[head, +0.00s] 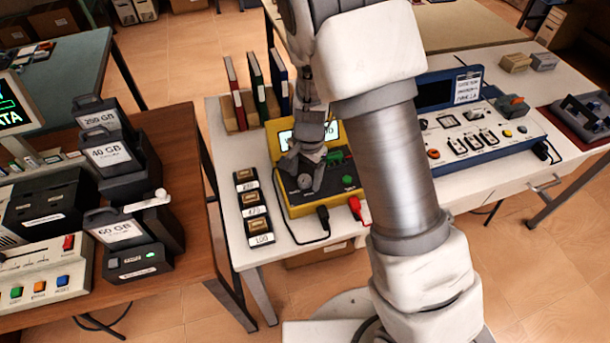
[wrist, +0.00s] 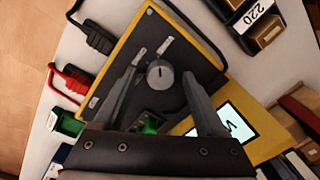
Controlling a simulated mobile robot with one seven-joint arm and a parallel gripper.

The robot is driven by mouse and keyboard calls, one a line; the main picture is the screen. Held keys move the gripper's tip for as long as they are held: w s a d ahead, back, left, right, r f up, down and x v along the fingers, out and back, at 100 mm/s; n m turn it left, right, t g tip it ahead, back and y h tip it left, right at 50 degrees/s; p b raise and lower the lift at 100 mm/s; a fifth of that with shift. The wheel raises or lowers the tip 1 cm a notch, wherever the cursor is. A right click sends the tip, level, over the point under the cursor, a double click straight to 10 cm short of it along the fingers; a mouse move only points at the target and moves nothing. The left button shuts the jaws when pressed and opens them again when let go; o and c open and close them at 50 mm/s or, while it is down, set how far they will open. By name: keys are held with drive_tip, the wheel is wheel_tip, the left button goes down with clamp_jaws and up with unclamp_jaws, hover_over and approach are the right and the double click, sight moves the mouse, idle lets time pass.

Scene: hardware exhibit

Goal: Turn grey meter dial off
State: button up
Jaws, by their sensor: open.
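The yellow meter (head: 283,197) stands on the white table, with a dark front panel and a lit screen; it also shows in the wrist view (wrist: 215,83). Its round grey dial (wrist: 159,74) has a light pointer mark, and small light labels sit beside it, too small to read. My gripper (wrist: 158,80) is open, its two fingers on either side of the dial in the wrist view, with visible gaps. I cannot tell how far the tips are above the panel. In the head view my gripper (head: 306,172) is over the meter and partly covers the panel.
Black (wrist: 97,38) and red (wrist: 70,82) plugs with cables are at the meter's edge. Several labelled component blocks (head: 253,203) lie left of it, and upright books (head: 256,88) stand behind. A blue instrument (head: 480,140) is to the right, beyond my arm.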

clamp_jaws()
idle(0.4)
drive_tip(key=shift+n, duration=0.3)
drive_tip(key=n+b, duration=0.2)
drive_tip(key=n, duration=0.1)
drive_tip(key=shift+f+n, duration=0.1)
drive_tip(key=shift+n, duration=0.2)
drive_tip(key=n+b, duration=0.1)
drive_tip(key=n, duration=0.3)
drive_tip(key=n+b, duration=0.1)
drive_tip(key=n, duration=0.4)
drive_tip(key=shift+g, duration=0.3)
drive_tip(key=n, duration=0.4)
drive_tip(key=shift+w+n, duration=0.1)
drive_tip(key=shift+n, duration=0.2)
